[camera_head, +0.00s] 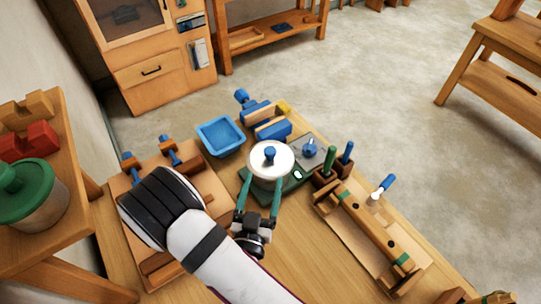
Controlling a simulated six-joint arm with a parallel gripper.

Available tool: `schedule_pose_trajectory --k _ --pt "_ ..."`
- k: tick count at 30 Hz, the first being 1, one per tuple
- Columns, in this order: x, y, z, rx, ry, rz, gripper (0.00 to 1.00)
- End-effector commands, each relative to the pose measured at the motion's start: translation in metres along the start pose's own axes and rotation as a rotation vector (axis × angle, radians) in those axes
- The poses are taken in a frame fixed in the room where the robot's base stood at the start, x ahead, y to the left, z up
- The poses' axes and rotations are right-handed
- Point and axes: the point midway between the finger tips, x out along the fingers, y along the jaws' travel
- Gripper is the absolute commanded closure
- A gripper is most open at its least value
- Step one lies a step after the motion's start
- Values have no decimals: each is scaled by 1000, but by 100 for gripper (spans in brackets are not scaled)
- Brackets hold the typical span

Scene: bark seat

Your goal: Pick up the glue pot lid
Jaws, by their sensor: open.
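The glue pot (265,182) stands upright on a dark green base on the workbench. Its round white lid (286,160) has a blue knob (269,153) on top and sits on the pot. My gripper (261,188) is open, with its two teal fingers spread apart at the near side of the pot. The fingers point toward the pot and overlap its lower body in the picture. I cannot tell whether they touch it. Nothing shows held between them.
A blue tray (221,136) and a blue vise (272,128) lie behind the pot. A grey plate with a blue knob (309,148) is at its right. A wooden tool rack (370,232) stands farther right. A green-lidded jar (32,200) is on the left shelf.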

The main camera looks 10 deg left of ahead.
Motion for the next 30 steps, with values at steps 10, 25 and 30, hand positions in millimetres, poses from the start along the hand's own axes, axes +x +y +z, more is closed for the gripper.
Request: schedule_pose_trajectory --k 10,25,30 --pt "59 -2 5 1 1 4 27" --pt "80 -3 5 -1 -1 -1 52" --pt "80 -3 5 -1 -1 -1 82"
